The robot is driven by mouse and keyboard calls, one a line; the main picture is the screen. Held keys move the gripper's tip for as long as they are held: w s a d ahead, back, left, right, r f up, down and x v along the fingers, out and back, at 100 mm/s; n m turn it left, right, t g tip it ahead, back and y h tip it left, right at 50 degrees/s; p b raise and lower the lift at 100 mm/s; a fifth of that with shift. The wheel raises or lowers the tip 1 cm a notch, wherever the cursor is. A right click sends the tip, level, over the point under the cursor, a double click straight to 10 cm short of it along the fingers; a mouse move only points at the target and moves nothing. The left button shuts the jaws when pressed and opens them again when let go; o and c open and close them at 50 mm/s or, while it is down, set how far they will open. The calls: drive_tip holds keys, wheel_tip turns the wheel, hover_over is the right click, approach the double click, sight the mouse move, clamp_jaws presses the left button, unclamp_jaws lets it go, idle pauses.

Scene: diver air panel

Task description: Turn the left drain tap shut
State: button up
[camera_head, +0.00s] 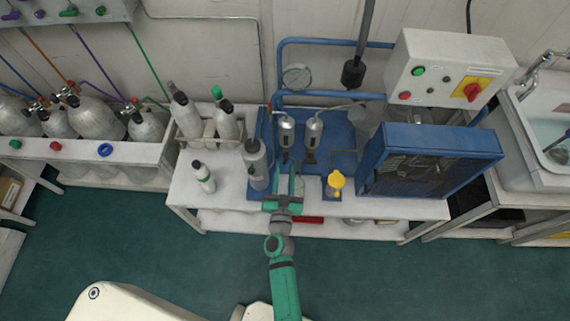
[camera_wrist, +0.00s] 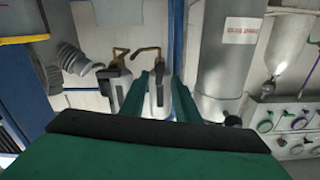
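Two silver filter housings, left (camera_head: 287,131) and right (camera_head: 313,128), hang side by side on the blue panel. Small dark drain fittings show under them, the left one (camera_head: 284,157) above and beyond my gripper (camera_head: 283,196). The wrist view looks upside down against the head view. There the left filter unit (camera_wrist: 157,98) stands between my green fingers (camera_wrist: 158,82), and the other unit (camera_wrist: 117,88) is to their left. Brass drain pipes (camera_wrist: 146,51) curve at their ends. My fingers are apart. I cannot tell whether they touch the left tap or its handle angle.
A grey cylinder (camera_head: 256,164) stands close left of my gripper; its labelled body (camera_wrist: 228,55) is right in the wrist view. A yellow item (camera_head: 335,181) and a blue-framed unit (camera_head: 432,161) stand to the right. The white bench (camera_head: 228,207) has bare room at its front left.

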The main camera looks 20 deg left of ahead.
sight(285, 160)
drive_tip(key=shift+x, duration=1.35)
clamp_jaws()
